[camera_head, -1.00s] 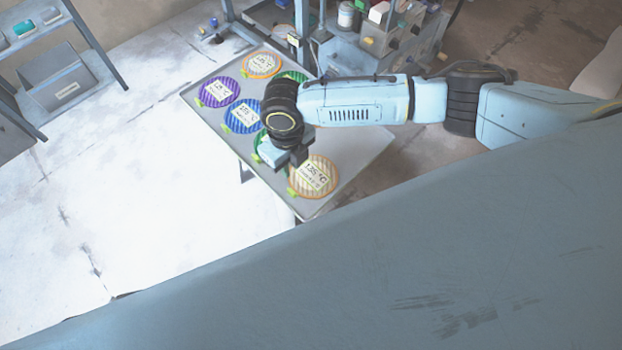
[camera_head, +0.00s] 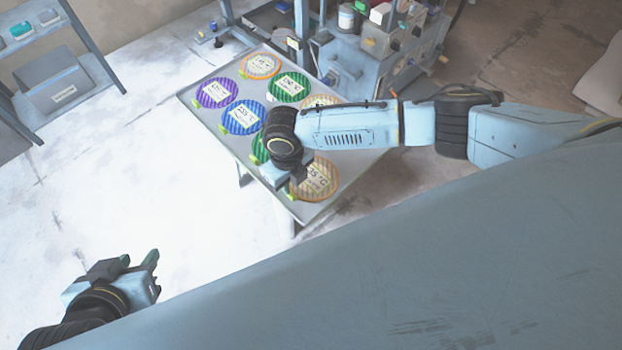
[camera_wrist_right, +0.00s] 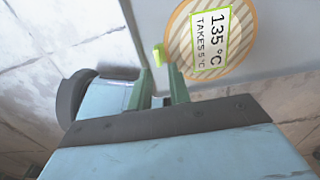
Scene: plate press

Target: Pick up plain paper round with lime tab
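A tan paper round (camera_head: 322,186) with an orange-brown rim and a lime-edged 135 °C label lies near the front corner of the grey table. It also shows in the right wrist view (camera_wrist_right: 240,50), with faint stripes, and its lime tab (camera_wrist_right: 158,54) sticks out from its edge. My right gripper (camera_wrist_right: 161,76) is open and empty, its green fingers just short of the tab and roughly in line with it. In the head view my right gripper (camera_head: 294,184) is beside this round, partly hidden by the wrist. My left gripper (camera_head: 139,262) is open and empty, left of the table.
Other rounds on the table (camera_head: 205,118) are purple (camera_head: 216,92), blue (camera_head: 243,117), green (camera_head: 288,87) and orange-rimmed (camera_head: 262,66). My right arm covers part of a tan one (camera_head: 320,100). A press with boxes (camera_head: 365,60) stands behind; a shelf (camera_head: 60,70) is at left.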

